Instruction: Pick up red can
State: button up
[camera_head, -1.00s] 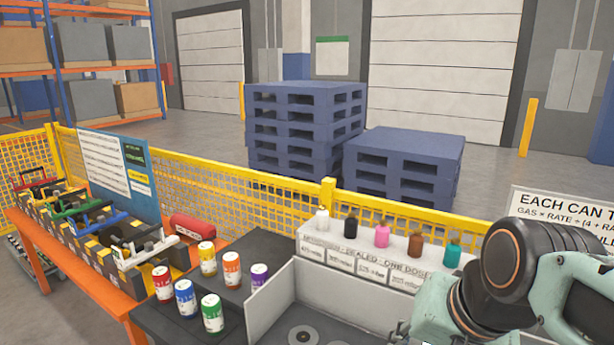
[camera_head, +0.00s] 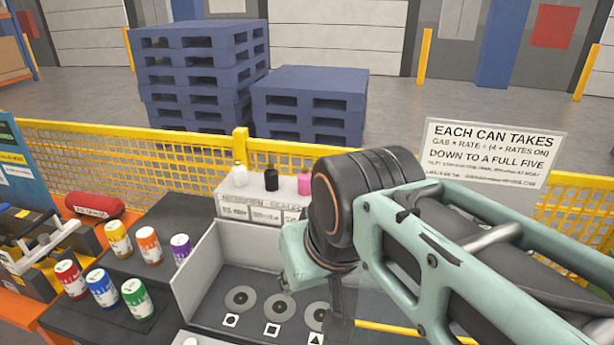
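The red can (camera_head: 70,279) stands upright on the dark bench at the lower left. It is the leftmost of the front row, beside a blue can (camera_head: 102,289) and a green can (camera_head: 137,299). My arm enters from the right, well to the right of the red can. A dark part at my arm's lower end (camera_head: 338,312) hangs over the tray and looks like part of my gripper. Its fingers cannot be made out, so I cannot tell whether it is open or shut.
Yellow (camera_head: 119,240), orange (camera_head: 149,246) and purple (camera_head: 181,249) cans stand behind. A grey-walled tray (camera_head: 196,270) with round marked spots is right of the cans. Small bottles stand on a white ledge (camera_head: 240,204). A red cylinder (camera_head: 93,205) lies at left. A yellow mesh fence (camera_head: 170,165) runs behind.

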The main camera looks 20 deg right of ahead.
aim_at(67, 271)
jog(key=k+z, duration=0.15)
jog(key=z, duration=1.45)
jog(key=u, duration=2.75)
jog(key=i+j+z, duration=0.15)
jog(key=z, duration=0.35)
jog(key=i+j+z, duration=0.1)
jog(key=j+z, duration=0.15)
jog(key=z, duration=0.25)
jog(key=i+j+z, duration=0.2)
jog(key=j, duration=0.15)
jog(key=j+z, duration=0.2)
jog(key=j, duration=0.15)
jog(key=k, duration=0.05)
